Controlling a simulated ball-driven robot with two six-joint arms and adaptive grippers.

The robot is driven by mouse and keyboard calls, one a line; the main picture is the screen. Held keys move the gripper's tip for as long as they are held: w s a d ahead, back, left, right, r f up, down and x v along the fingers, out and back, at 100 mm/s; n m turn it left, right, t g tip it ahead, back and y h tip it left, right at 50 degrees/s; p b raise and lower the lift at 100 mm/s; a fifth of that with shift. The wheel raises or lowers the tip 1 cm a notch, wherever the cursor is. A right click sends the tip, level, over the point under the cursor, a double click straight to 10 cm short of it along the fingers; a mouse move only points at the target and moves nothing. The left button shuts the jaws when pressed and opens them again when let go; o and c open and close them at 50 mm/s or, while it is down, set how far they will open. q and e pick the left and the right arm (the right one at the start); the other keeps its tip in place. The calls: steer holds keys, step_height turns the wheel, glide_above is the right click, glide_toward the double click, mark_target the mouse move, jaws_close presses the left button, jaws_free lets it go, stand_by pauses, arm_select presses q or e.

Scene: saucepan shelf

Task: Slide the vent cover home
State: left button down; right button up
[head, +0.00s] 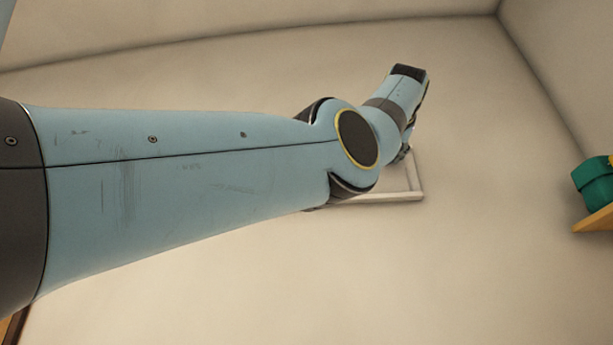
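A pale rectangular frame (405,197), which looks like part of the vent, is on the wall behind my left arm. Its lower edge and lower right corner show; my arm hides most of the rest. I cannot make out the vent cover as a separate piece. My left arm comes in from the left and crosses the middle of the view. A small dark part of my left gripper (403,153) shows beside the wrist, close in front of the frame's right side. Its fingers are mostly hidden, and I cannot tell whether they touch anything. My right gripper is not in view.
At the right edge, a wooden shelf (594,221) carries a green object (594,184) with a bit of yellow on it. The plain wall between the frame and this shelf is clear. A wall corner runs down the upper right.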

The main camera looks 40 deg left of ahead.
arm_select(q)
steer(key=shift+w+d+r, duration=0.1)
steer(key=shift+w+d, duration=0.1)
steer(key=shift+d, duration=0.25)
steer(key=shift+w+d+r, duration=0.1)
steer(key=shift+w+d, duration=0.1)
steer(key=shift+d, duration=0.2)
steer(key=c, duration=1.1)
jaws_free()
steer(key=shift+f, duration=0.15)
steer(key=shift+o, duration=0.2)
steer(key=b+v, duration=0.3)
steer(key=v, duration=0.2)
steer(key=shift+b, duration=0.3)
